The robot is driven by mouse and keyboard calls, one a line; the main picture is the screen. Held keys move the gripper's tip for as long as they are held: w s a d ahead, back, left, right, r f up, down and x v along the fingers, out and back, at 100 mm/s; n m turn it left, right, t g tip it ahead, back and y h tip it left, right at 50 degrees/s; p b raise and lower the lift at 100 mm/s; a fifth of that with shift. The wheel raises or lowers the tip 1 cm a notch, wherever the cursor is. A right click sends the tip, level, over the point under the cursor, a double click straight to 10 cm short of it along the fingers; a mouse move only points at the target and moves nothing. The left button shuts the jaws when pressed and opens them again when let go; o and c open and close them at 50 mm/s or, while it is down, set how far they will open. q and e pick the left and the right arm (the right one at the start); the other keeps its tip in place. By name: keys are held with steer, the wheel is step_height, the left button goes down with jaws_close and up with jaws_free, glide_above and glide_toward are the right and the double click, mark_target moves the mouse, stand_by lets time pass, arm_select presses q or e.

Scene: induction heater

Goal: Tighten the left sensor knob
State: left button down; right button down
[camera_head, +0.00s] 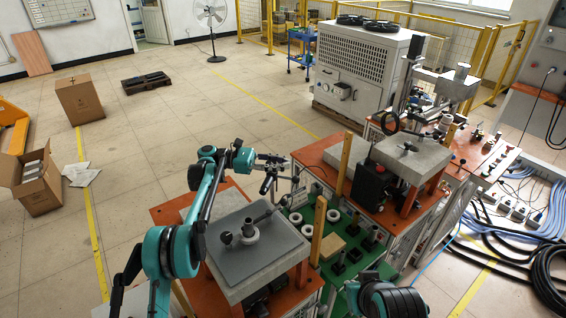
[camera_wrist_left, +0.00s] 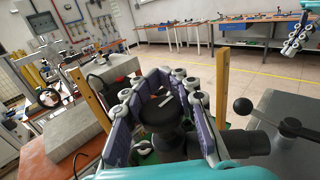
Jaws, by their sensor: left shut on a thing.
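My left gripper (camera_head: 272,178) reaches in from the left in the head view, beyond the far right corner of the grey plate (camera_head: 275,245). In the left wrist view its padded fingers (camera_wrist_left: 160,112) are shut around a round black knob (camera_wrist_left: 158,117), the sensor knob, with one finger on each side. In the head view the knob is too small and covered to make out. A rod with a ball end (camera_wrist_left: 243,106) stands beside the gripper over the plate. What looks like my right gripper (camera_wrist_left: 295,38) hangs in the upper right of the wrist view, well away; its opening is unclear.
A green tray (camera_head: 330,268) with white rings and black posts lies to the right. Wooden posts (camera_head: 317,232) stand close by. A second heater station (camera_head: 405,160) is farther right.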

arm_select(q)
steer(key=shift+g, duration=0.3)
steer(key=c, duration=1.2)
jaws_free()
steer(key=shift+a, duration=0.1)
steer(key=v, duration=0.7)
steer(key=shift+a, duration=0.2)
steer(key=shift+r, duration=0.15)
